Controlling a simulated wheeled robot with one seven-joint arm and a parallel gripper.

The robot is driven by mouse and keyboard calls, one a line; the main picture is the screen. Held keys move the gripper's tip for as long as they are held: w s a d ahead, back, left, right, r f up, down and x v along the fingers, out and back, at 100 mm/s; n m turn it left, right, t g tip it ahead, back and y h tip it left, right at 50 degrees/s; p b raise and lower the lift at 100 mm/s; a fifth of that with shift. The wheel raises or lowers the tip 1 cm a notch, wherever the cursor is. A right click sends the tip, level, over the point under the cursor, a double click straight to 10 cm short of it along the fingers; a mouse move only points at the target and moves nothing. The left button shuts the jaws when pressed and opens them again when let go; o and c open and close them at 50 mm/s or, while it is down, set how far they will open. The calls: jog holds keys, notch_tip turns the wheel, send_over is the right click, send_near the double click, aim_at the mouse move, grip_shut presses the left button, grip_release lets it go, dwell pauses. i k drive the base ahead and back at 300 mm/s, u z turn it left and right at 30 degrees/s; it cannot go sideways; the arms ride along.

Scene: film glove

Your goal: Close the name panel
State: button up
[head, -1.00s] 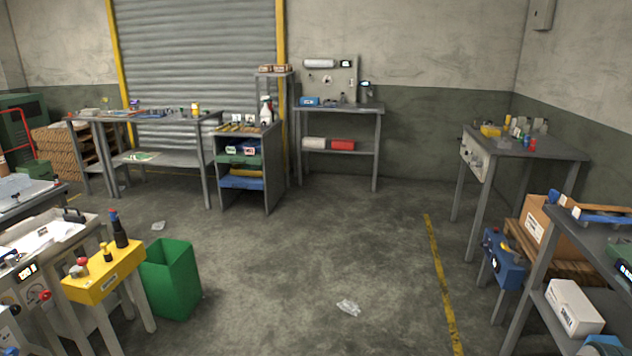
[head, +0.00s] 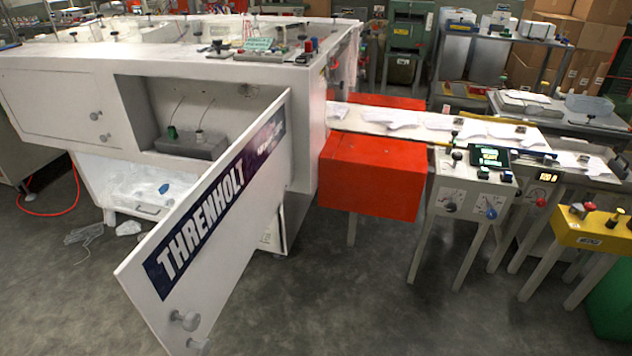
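The name panel (head: 222,215) is a white door with a dark blue strip reading THRENHOLT. It stands swung open from the white machine (head: 305,120), hinged on its right side, with its free edge pointing toward me at lower left. Two round knobs (head: 186,320) sit near the bottom of that free edge. Behind it the open compartment (head: 170,105) shows a grey block (head: 192,145) with a green knob. My gripper is in neither view.
Orange-red boxes (head: 372,175) and a conveyor with white sheets (head: 400,122) stand right of the machine. Control stands (head: 470,195) and a yellow box (head: 592,228) are further right. Plastic scraps (head: 84,235) and a red hose (head: 50,212) lie on the floor at left. The front floor is clear.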

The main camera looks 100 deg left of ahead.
aim_at(195, 258)
jog(key=u, duration=3.85)
jog(key=i, duration=1)
jog(key=z, duration=0.75)
jog(key=k, duration=0.75)
jog(key=u, duration=0.4)
